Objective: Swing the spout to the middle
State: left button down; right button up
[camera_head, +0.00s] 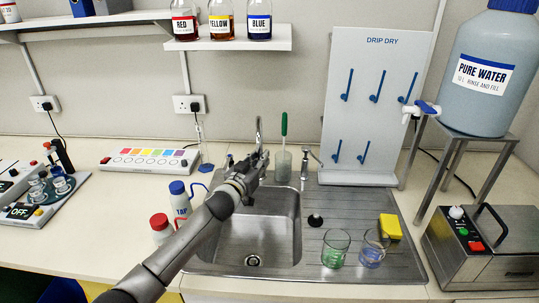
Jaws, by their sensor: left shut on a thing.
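The metal spout (258,130) stands at the back edge of the steel sink (275,250), and its top shows just above my left gripper. My left gripper (263,160) reaches in from the lower left over the sink and is shut on the spout. The fingers and wrist hide the spout's lower part and its outlet, so its exact direction is hard to tell. My right gripper is out of view.
A glass with a green-handled brush (283,165) and a small metal tap (306,168) stand right of the gripper. Bottles with blue (180,196) and red caps (160,228) stand close to my arm. Two glasses (335,248) and a yellow sponge (390,227) occupy the drainer.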

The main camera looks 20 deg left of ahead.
pick_arm(q)
jog(key=shift+s+a, duration=0.35)
jog(key=shift+a, duration=0.55)
jog(key=c, duration=1.3)
grip_release()
jog(key=shift+c, duration=0.2)
jog(key=s, duration=1.2)
jog(key=shift+a, duration=0.15)
